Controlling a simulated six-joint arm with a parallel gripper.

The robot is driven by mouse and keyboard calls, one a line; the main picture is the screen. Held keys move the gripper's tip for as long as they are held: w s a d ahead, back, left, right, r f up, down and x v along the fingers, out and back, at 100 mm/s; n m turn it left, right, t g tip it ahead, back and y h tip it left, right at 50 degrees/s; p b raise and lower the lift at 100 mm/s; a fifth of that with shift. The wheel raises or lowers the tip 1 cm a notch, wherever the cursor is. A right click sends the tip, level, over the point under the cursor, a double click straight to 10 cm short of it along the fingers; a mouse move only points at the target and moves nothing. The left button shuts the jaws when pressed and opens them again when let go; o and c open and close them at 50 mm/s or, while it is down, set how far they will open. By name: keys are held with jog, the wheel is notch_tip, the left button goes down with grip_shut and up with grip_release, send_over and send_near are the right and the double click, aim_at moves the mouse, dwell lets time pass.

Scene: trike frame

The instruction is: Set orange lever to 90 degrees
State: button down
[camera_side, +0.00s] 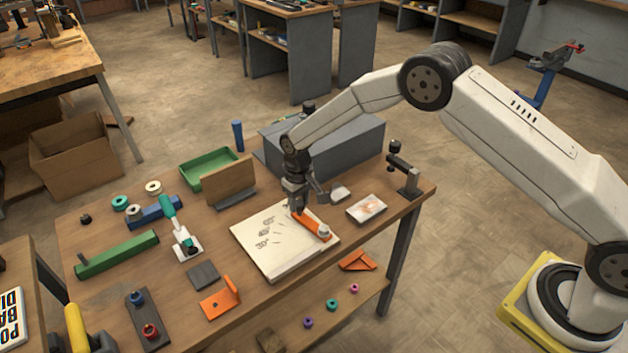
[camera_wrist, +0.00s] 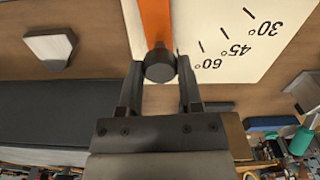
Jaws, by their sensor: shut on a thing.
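The orange lever (camera_side: 313,227) is mounted on a pale board (camera_side: 268,263) with printed angle marks. Its pivot end is at the right of the board in the side view. In the wrist view the orange lever (camera_wrist: 155,22) runs straight up, and the 30, 45 and 60 degree marks on the board (camera_wrist: 235,62) lie to its right; the lever stands beyond the 60 mark. My gripper (camera_side: 296,208) is at the lever's free end. In the wrist view my gripper (camera_wrist: 160,88) has its fingers on either side of the dark knob (camera_wrist: 160,66), shut on it.
A grey box (camera_side: 345,140) stands behind the board. A white card (camera_side: 367,208) and a dark clamp-like stand (camera_side: 405,178) are to the right. A green-handled tool (camera_side: 178,228), a green tray (camera_side: 208,172) and an orange bracket (camera_side: 222,298) are to the left.

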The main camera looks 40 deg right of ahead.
jog(key=shift+w+d+r+m, duration=0.1)
jog(key=shift+d+m, duration=0.5)
jog(key=shift+m, duration=0.1)
jog(key=shift+c, duration=1.3)
grip_release()
jog(key=shift+r, duration=3.9)
